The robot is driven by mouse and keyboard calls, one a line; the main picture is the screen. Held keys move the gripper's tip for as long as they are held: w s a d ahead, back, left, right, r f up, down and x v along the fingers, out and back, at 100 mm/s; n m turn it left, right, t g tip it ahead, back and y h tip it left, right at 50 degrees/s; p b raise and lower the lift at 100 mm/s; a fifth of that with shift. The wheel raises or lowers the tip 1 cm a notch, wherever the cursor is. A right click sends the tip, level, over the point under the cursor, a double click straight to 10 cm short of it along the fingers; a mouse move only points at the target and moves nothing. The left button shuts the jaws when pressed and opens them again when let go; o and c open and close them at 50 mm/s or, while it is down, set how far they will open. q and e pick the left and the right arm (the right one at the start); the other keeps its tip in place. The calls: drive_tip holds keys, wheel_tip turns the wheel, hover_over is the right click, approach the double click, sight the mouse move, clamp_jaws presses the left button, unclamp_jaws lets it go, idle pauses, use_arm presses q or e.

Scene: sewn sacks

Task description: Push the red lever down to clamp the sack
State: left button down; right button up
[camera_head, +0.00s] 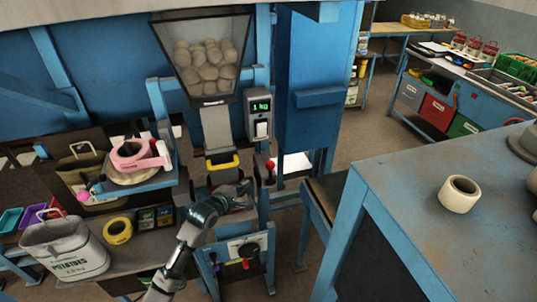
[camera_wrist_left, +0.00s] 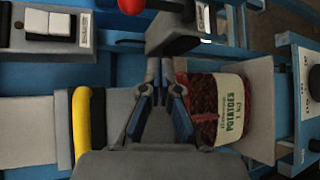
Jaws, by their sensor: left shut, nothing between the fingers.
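The red lever's round knob (camera_head: 270,165) stands to the right of the yellow-handled chute of the blue filling machine. The knob also shows at the top edge of the wrist view (camera_wrist_left: 131,5), partly cut off. My left gripper (camera_head: 246,188) is shut and empty, below and left of the knob and apart from it. In the wrist view its fingertips (camera_wrist_left: 160,72) lie close together near a dark grey block. A red mesh sack (camera_wrist_left: 182,98) with a white potatoes label is beside the fingers; it is mostly hidden in the head view. My right gripper is out of view.
A hopper of potatoes (camera_head: 207,65) hangs above the chute, with a digital display (camera_head: 260,107) at its right. A blue bench (camera_head: 420,205) with a tape roll (camera_head: 459,194) fills the right.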

sight(270, 173)
use_arm(q)
drive_tip(key=r, duration=0.2)
drive_tip(key=d+r, duration=0.1)
drive_tip(key=shift+w+r+h, duration=0.25)
drive_tip(key=shift+r+h, duration=0.05)
drive_tip(key=shift+h, duration=0.1)
drive_tip(key=x, duration=1)
drive_tip(key=shift+w, duration=0.2)
